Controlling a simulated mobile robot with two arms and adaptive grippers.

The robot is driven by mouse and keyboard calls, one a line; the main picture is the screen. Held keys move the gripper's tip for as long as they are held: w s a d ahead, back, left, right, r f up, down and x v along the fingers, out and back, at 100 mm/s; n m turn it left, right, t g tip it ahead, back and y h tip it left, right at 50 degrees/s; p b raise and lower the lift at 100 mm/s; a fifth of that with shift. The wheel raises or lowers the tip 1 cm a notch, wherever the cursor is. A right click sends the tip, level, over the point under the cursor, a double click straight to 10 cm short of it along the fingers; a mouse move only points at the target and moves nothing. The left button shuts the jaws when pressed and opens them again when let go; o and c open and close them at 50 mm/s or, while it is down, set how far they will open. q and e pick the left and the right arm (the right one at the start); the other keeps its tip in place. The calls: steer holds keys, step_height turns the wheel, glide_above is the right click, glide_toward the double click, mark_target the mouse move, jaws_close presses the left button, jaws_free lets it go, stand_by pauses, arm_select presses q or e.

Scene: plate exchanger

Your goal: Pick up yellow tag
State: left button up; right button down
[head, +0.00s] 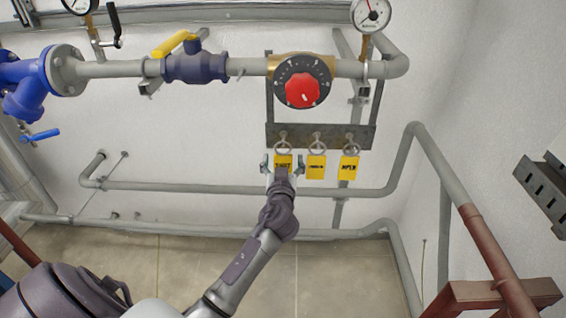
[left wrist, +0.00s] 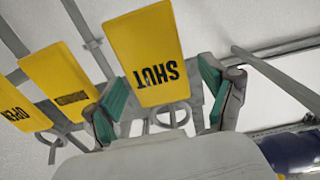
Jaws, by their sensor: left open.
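Three yellow tags hang by rings from a dark metal bar (head: 363,137) below the pipe. The left tag (head: 283,160) reads SHUT in the left wrist view (left wrist: 146,45). The middle tag (head: 316,167) has small unreadable text. The right tag (head: 349,168) reads OPEN in the left wrist view (left wrist: 20,110). My left gripper (head: 284,166) is open at the SHUT tag. In the left wrist view its green-padded fingers (left wrist: 158,99) stand on either side of the tag's ring end, apart from it. My right gripper is not in view.
A red knob (head: 303,90) on a dial sits above the bar. A grey pipe (head: 230,189) runs along the wall behind the tags. A valve with a yellow handle (head: 175,43) is at upper left. A red-brown frame (head: 490,294) stands at lower right.

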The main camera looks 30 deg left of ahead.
arm_select(q)
steer(key=shift+d, duration=0.1)
steer(key=c, duration=1.2)
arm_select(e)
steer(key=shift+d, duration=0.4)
arm_select(q)
steer(key=shift+r, duration=0.1)
